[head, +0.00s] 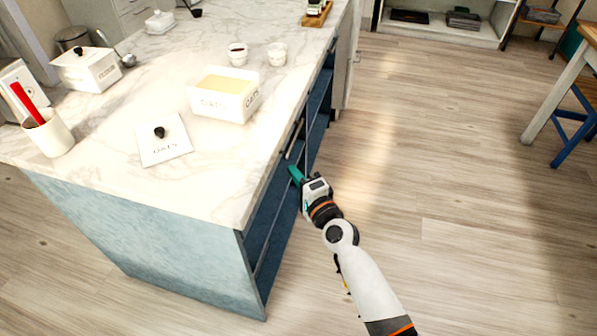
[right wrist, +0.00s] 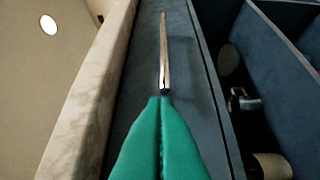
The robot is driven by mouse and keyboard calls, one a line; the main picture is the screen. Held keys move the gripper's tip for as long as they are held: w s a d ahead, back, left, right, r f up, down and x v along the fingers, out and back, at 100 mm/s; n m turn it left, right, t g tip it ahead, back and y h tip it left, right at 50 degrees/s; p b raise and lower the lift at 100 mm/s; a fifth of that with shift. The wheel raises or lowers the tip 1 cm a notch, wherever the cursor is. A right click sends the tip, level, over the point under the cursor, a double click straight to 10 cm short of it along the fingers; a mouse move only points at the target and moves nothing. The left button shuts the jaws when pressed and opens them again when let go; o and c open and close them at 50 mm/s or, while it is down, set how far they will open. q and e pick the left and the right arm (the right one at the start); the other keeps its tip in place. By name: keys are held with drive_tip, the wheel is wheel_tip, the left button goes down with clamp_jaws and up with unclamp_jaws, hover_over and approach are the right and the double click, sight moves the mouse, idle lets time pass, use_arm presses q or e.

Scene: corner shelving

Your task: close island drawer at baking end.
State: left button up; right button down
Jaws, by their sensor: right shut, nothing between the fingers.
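The kitchen island has a marble top (head: 215,165) and blue sides. A blue-grey drawer front (right wrist: 192,85) with a metal bar handle (right wrist: 164,55) lies under the marble edge in the right wrist view. The handle also shows in the head view (head: 294,138). How far this drawer stands out is hard to tell. My right gripper (head: 294,174) is at the island's right side, with its teal fingers (right wrist: 160,100) shut and empty. In the wrist view the fingertips lie close to the near end of the handle; whether they touch is unclear. My left gripper is out of view.
Open compartments (right wrist: 275,80) with a few objects lie beside the drawer front. An open OATS box (head: 225,95), its lid (head: 163,147) and a cup with a red utensil (head: 48,133) stand on the top.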

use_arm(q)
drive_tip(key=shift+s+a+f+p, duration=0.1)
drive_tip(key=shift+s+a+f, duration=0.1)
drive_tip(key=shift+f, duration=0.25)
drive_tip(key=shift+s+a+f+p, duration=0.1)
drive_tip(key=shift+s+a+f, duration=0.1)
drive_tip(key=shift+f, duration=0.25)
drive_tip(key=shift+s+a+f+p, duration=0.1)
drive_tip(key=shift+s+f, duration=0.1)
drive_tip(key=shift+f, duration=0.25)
use_arm(e)
drive_tip(key=v, duration=0.8)
drive_tip(key=shift+s, duration=0.35)
